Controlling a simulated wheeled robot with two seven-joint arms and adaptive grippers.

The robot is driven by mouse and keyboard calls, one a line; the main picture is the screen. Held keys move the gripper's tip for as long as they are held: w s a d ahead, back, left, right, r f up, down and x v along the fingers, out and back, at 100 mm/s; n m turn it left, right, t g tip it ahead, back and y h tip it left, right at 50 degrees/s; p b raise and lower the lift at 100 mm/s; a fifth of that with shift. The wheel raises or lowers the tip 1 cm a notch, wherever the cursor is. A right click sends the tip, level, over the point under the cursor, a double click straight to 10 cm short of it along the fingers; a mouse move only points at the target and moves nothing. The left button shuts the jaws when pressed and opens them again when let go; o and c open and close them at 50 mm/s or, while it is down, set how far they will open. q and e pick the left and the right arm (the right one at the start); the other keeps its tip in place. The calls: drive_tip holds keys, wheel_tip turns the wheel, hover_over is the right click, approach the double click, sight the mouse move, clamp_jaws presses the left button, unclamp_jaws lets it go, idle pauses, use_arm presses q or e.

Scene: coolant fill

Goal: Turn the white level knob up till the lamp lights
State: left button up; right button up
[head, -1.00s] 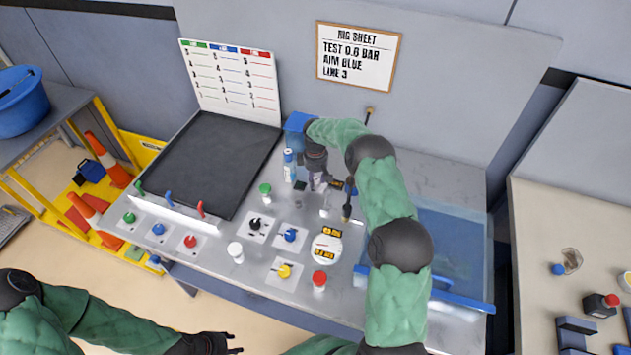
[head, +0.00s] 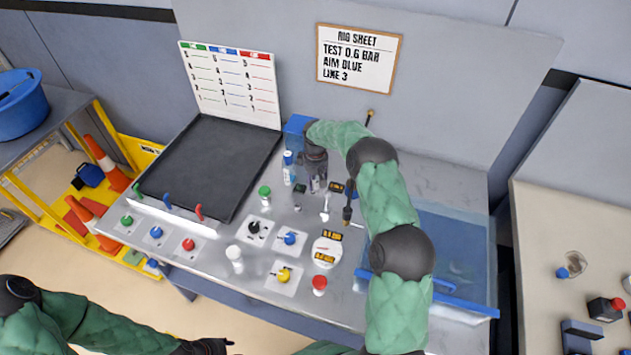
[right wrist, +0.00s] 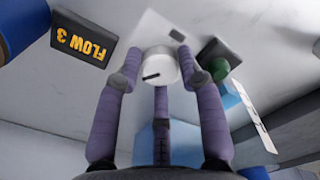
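The white level knob (right wrist: 160,67) with a dark pointer line shows in the right wrist view, standing on the pale panel. My right gripper (right wrist: 160,62) has its purple fingers around the knob, and the fingertips appear to touch its sides. In the head view my right gripper (head: 316,180) points down at the back of the bench and hides the knob. A dark box with a green dome (right wrist: 218,67), which looks like an unlit lamp, sits beside the knob. My left gripper (head: 210,347) is at the bottom edge of the head view, away from the bench, and partly cut off.
A FLOW 3 display (right wrist: 82,40) lies near the knob. A blue-capped bottle (head: 288,168) stands left of my right gripper. Coloured dials, a white round gauge (head: 326,251) and a red-capped container (head: 319,285) are in front. A clear blue tank (head: 455,245) is right of my arm.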

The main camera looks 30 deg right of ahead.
sight(316, 183)
drive_tip(key=shift+o, duration=1.2)
wheel_tip(316, 183, up, 12)
